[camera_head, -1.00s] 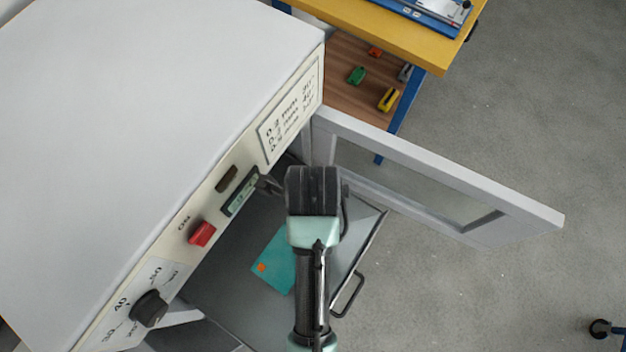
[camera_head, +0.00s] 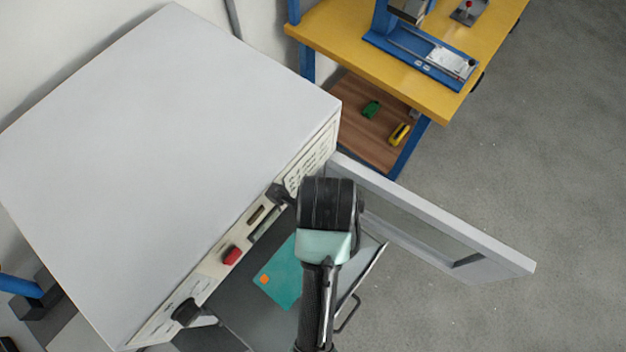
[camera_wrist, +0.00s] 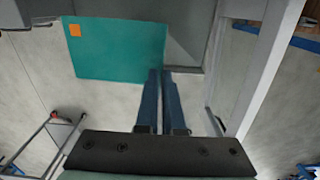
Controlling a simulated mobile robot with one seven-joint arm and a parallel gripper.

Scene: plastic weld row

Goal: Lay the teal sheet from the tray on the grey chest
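The teal sheet (camera_head: 279,278), with an orange square at one corner, shows over the dark grey tray (camera_head: 232,312) in the head view, partly hidden by my arm. In the wrist view the sheet (camera_wrist: 115,50) spans the upper left. My gripper (camera_wrist: 160,74) has its two blue fingers close together at the sheet's lower right corner, shut on it. The sheet's lower part shows against the floor, apart from the tray. The fingertips are hidden in the head view. No grey chest can be made out for certain.
A large pale grey oven (camera_head: 175,150) with a red switch and dial stands at left. Its open door (camera_head: 430,220) with a window sticks out to the right, close to my arm. A yellow workbench (camera_head: 400,60) is behind. Floor at right is clear.

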